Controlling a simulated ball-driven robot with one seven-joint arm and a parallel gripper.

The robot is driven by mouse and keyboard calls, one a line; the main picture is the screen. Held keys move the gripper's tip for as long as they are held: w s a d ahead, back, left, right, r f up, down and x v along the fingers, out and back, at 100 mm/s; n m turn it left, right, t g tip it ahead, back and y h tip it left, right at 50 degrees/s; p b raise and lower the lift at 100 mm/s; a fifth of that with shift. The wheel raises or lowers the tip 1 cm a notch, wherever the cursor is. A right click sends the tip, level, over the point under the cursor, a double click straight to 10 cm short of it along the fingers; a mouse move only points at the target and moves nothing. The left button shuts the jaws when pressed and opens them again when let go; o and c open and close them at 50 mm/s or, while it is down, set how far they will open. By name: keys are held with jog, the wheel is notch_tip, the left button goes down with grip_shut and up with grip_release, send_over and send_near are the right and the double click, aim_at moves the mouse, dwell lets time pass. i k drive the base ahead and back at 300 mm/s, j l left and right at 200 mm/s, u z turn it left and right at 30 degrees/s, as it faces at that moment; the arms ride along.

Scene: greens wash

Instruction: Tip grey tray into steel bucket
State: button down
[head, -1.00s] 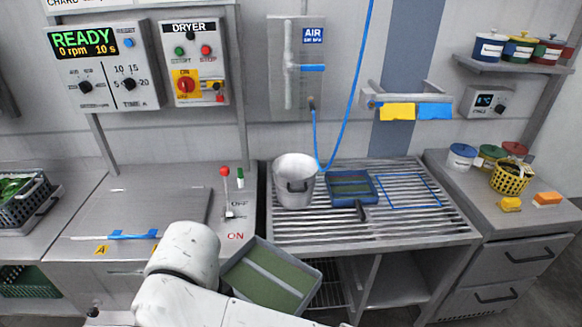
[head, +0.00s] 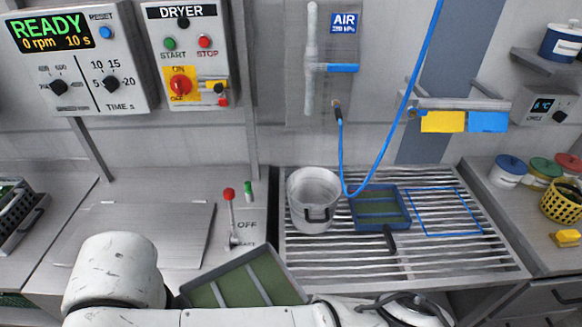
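The grey tray (head: 216,269) shows at the bottom middle of the head view. It has a grey rim, light dividing strips and a green inside, and its near part is hidden behind my white arm. It appears to be in front of the counter, left of and nearer than the bucket; I cannot tell what supports it. The steel bucket (head: 314,208) stands upright on the left part of the slatted drain rack, with a dark handle at its front. My gripper's fingers do not show, so its hold on the tray cannot be seen.
A blue tray (head: 401,221) with a dark handle lies right of the bucket on the slatted rack (head: 455,262). A blue outline (head: 446,233) marks empty slats beside it. A blue air hose (head: 395,140) hangs behind. A red-knobbed lever (head: 231,215) stands left of the bucket.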

aim_at(314, 194)
jog(key=i, duration=1.05)
